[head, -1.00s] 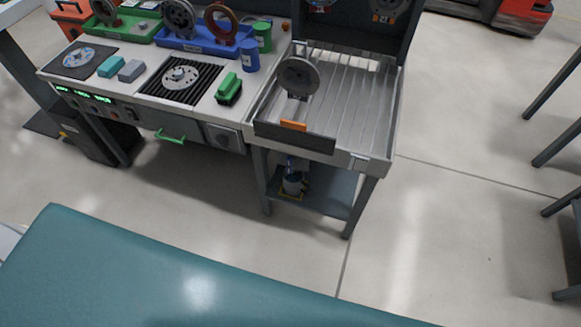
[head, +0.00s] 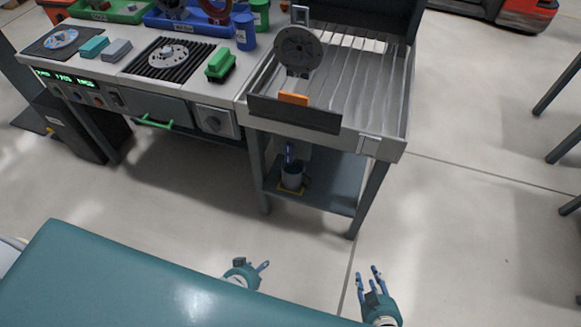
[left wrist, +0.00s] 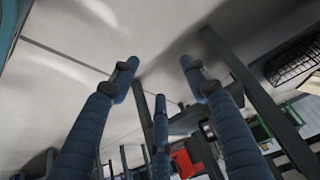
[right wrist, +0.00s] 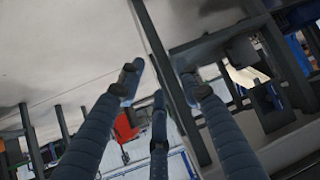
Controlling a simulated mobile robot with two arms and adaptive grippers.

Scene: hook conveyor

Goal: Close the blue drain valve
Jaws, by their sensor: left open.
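A small blue part (head: 290,152), which looks like the drain valve, hangs under the sink bench, just above a grey container (head: 292,175) on the lower shelf. It is too small to tell how its handle is turned. My left gripper (head: 253,266) is open and empty, low in front of the bench; its spread fingers show in the left wrist view (left wrist: 157,75). My right gripper (head: 368,273) is open and empty, to the right of it; its fingers show apart in the right wrist view (right wrist: 160,84). Both are well apart from the valve.
The sink bench (head: 376,150) has legs and a lower shelf (head: 335,190) around the valve. A wheel-like disc (head: 298,48) stands in the sink. A workbench with a green drawer handle (head: 154,122) adjoins on the left. Floor (head: 460,240) to the right is clear.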

